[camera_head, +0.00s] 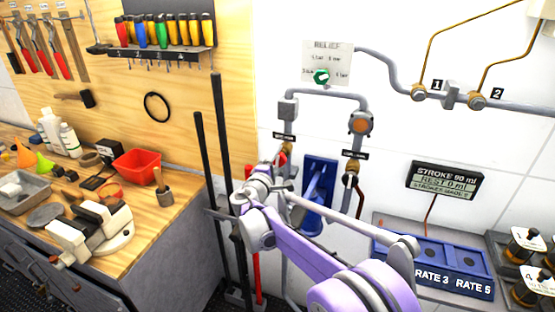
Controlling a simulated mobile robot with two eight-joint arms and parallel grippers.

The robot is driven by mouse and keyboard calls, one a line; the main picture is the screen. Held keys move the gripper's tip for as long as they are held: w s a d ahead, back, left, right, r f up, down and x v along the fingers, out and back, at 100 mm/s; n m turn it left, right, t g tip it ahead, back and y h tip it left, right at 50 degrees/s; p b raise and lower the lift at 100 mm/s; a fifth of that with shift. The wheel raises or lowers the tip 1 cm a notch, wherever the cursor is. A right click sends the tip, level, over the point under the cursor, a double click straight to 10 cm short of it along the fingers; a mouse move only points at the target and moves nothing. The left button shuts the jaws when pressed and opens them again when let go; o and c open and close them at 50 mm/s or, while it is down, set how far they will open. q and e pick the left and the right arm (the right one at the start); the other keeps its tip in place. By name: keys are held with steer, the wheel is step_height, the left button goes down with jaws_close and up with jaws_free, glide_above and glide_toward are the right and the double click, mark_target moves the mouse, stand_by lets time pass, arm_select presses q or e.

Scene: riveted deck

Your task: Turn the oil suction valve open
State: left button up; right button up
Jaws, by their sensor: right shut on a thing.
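Two grey vertical pipes on the white wall each carry a small brass valve under a dark label. The labels are too small to read, so I cannot tell by name which is the oil suction valve. The left valve (288,147) is partly hidden by my right gripper (276,172), which is shut at it, on what looks like its handle. The grip itself is mostly hidden by my own lilac and grey arm. The right valve (352,180) has a dark handle hanging down along its pipe. My left gripper is not in view.
A blue holder (319,190) stands between the pipes. Tall black bars (222,150) stand close left of my gripper. A workbench (165,222) with a red bin (136,166) is at left. A stroke display (444,182) and blue tray (470,284) are at right.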

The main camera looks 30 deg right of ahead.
steer(key=shift+f+n, duration=0.1)
steer(key=shift+n, duration=0.4)
steer(key=o, duration=1.4)
steer(key=b+v, duration=0.1)
steer(key=v, duration=1)
